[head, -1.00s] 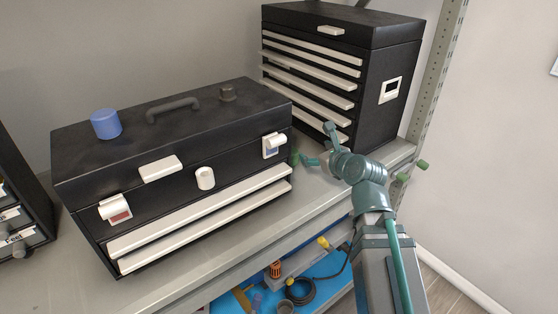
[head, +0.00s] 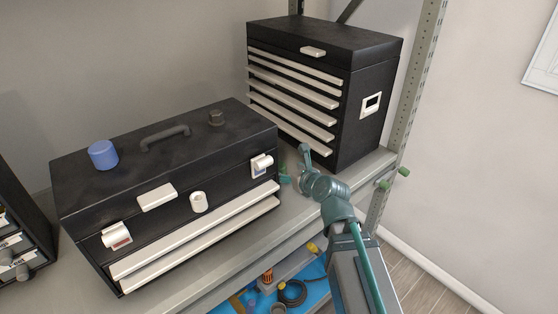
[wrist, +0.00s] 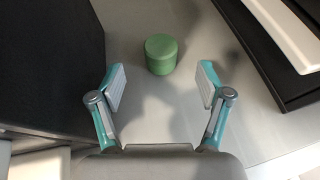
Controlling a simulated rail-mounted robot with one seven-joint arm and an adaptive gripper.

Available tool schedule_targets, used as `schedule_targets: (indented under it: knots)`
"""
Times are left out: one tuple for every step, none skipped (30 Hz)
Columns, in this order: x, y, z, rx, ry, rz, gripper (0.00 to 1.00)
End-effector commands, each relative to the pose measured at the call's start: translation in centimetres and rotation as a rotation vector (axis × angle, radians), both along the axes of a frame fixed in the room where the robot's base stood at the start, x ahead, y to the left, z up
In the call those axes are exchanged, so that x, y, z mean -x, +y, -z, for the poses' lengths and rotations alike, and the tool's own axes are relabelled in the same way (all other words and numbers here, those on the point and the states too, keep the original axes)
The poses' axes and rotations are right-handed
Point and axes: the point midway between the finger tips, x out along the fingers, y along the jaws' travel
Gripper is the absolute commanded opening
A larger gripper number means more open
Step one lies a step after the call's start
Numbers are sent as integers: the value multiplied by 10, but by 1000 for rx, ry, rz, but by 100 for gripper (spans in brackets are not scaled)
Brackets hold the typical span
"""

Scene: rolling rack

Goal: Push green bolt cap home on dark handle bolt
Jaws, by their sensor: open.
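The green bolt cap (wrist: 161,55) stands upright on the grey shelf in the wrist view, just beyond my fingertips and roughly centred between them. My gripper (wrist: 163,82) is open and empty, its two teal fingers apart and not touching the cap. In the head view my arm reaches into the gap right of the black toolbox (head: 190,195), where the fingers are small and partly hidden. The dark bolt (head: 217,118) stands bare on the toolbox lid, right of the dark handle (head: 165,138). A blue cap (head: 103,154) sits on the lid left of the handle.
A black drawer cabinet (head: 372,135) with white pulls stands behind on the right; its edge is close to the right finger in the wrist view. Green knobs (head: 404,171) stick out by the rack post. A lower blue shelf (head: 315,295) holds loose items.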

Motion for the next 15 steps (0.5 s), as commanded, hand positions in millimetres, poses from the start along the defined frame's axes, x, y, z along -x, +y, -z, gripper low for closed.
schedule_targets:
  knots:
    - [-3,2,-2,1,3,0,77]
    - [-10,5,3,0,3,-1,77]
    - [-14,8,5,1,2,0,77]
    - [-17,9,7,1,1,0,77]
    - [-19,10,8,1,1,0,77]
    - [-21,11,9,1,1,0,77]
    - [-22,12,10,1,1,0,77]
    - [-23,13,11,1,1,0,77]
    - [-23,13,11,0,0,1,77]
    - [-24,14,12,0,0,1,77]
    - [-24,14,12,0,0,1,77]
    - [-26,15,13,0,0,1,77]
    - [-27,15,13,1,1,1,77]
    - [-29,17,14,1,1,0,77]
    - [-32,18,15,0,1,0,77]
